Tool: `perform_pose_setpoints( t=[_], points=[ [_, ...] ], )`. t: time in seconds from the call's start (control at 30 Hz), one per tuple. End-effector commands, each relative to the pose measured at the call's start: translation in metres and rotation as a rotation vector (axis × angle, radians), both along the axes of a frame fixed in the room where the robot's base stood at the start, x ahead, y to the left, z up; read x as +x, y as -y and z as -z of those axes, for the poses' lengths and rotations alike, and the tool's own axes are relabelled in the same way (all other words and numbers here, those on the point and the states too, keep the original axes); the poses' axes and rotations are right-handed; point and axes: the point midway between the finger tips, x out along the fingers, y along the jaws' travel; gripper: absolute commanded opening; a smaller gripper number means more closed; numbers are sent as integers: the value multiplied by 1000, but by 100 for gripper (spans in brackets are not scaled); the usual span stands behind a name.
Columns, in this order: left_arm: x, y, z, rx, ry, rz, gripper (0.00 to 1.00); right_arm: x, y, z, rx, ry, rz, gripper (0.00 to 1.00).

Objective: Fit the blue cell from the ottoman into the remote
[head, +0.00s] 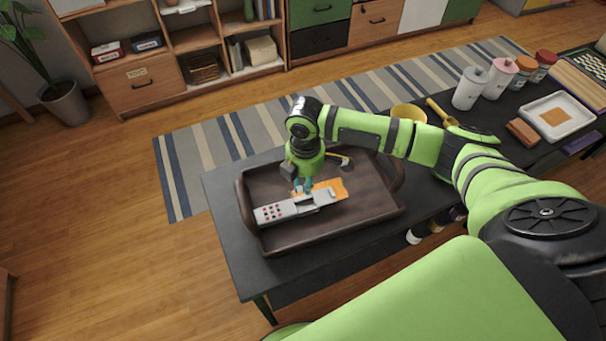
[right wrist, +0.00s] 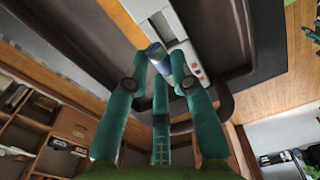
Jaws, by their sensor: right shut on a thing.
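The remote (head: 272,212) is light grey with red buttons and lies in a dark brown tray (head: 380,212). An orange flat piece (head: 332,187) lies beside and partly under it. My right gripper (head: 303,188) points down over the remote's button-free half. In the right wrist view, my right gripper (right wrist: 165,68) is shut on the blue cell (right wrist: 177,63), right at the remote (right wrist: 178,22). I cannot tell whether the cell touches the remote or sits in its bay. The fingers hide the cell in the head view. My left gripper is out of view.
The tray's raised rim surrounds the remote on a dark-topped surface (head: 222,205). A yellow cup (head: 408,113), a green-and-yellow tool (head: 470,134), bottles (head: 469,88) and a white dish (head: 555,118) stand further right. Striped rug and floor lie behind.

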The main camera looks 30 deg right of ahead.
Motion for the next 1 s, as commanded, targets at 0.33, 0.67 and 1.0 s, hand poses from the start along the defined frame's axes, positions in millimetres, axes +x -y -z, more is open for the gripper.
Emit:
perform_pose_setpoints(
  t=[0.33,0.67,1.0],
  points=[
    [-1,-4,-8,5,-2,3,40,0,1,-2,2,-5,3,5],
    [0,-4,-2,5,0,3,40,-1,1,17,2,-9,2,5],
    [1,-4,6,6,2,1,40,-1,1,38,2,-9,2,5]
  ],
)
